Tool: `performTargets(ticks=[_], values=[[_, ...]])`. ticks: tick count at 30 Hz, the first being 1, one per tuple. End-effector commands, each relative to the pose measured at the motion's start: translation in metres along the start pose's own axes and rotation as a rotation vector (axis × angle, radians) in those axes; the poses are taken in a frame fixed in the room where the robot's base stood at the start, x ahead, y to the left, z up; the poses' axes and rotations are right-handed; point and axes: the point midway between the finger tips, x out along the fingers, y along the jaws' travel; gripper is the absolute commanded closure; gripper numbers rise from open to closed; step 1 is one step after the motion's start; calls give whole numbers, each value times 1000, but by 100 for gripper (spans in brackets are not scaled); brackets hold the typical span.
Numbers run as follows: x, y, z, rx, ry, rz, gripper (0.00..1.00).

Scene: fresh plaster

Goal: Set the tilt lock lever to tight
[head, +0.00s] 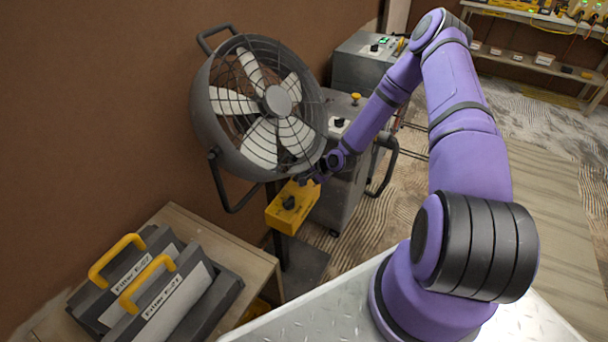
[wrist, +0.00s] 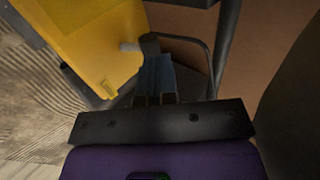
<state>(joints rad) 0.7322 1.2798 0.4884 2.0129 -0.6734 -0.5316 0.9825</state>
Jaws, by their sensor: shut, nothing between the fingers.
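The grey drum fan (head: 218,135) stands tilted in its yoke, above a yellow control box (head: 277,213) with a black knob. My gripper (head: 308,181) is at the fan's lower right edge, just above the box. In the wrist view the shut, empty fingers (wrist: 156,68) point at a short dark lever-like piece (wrist: 150,43) on a pale pin. The fingertips are very close to it or touching; I cannot tell which. It looks like the tilt lock lever, but its markings are not visible. In the head view my gripper and wrist hide that spot.
A dark bent tube (wrist: 205,52) curves close to the right of the fingers, and the yellow box (wrist: 95,45) is at their left. A grey cabinet (head: 340,180) stands behind my wrist. Two filter cases (head: 150,290) lie on a wooden table at lower left.

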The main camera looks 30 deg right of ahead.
Motion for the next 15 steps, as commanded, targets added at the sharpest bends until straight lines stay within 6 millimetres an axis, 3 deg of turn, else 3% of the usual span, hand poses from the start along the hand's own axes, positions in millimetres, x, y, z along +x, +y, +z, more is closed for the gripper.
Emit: performTargets(ticks=[15], values=[[-6, -6, 0, 0, 0, 0, 100]])
